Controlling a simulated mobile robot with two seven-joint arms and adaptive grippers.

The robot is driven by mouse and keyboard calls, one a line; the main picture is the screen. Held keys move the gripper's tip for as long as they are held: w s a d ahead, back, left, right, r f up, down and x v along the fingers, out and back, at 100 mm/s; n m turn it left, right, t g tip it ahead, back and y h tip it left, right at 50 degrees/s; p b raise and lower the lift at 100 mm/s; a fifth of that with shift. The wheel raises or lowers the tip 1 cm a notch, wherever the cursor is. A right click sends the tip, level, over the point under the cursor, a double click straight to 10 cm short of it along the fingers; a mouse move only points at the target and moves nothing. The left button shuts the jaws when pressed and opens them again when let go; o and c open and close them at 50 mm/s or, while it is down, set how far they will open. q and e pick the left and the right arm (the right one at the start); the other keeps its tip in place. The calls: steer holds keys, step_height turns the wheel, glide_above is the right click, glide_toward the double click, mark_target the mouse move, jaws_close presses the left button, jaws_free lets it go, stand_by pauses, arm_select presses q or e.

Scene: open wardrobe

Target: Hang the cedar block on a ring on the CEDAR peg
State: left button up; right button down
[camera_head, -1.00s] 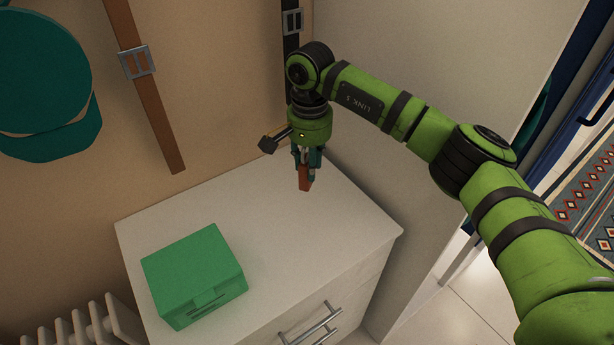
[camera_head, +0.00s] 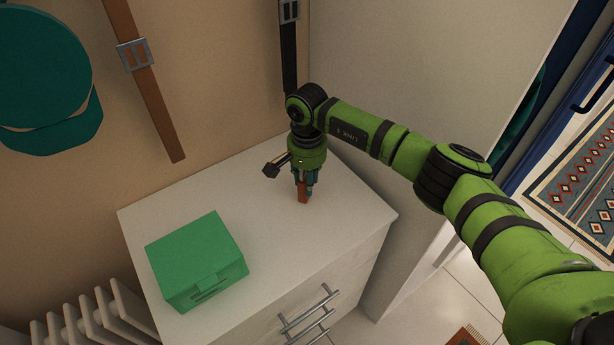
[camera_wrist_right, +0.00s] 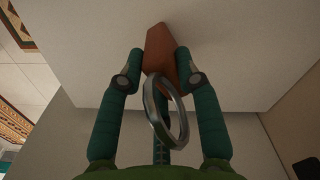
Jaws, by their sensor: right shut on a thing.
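The cedar block (camera_head: 302,194) is a small reddish-brown piece below my right gripper (camera_head: 303,180), over the white cabinet top. In the right wrist view the block (camera_wrist_right: 160,52) sits between the two teal fingers of the right gripper (camera_wrist_right: 157,72), which is shut on it. A metal ring (camera_wrist_right: 163,108) hangs at the block's near end, between the fingers. I cannot tell whether the block touches the cabinet top. The CEDAR peg is not visible in these views. My left gripper is not in view.
A green box (camera_head: 197,262) stands on the white cabinet (camera_head: 265,240). A brown belt (camera_head: 148,80), a black belt (camera_head: 289,50) and a teal cap (camera_head: 45,75) hang on the back wall. A radiator (camera_head: 95,320) is at lower left. A light panel rises to the right.

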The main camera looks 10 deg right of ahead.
steer(key=shift+f, duration=0.2)
steer(key=shift+f+b, duration=0.15)
steer(key=shift+b, duration=0.15)
steer(key=c, duration=0.9)
jaws_free()
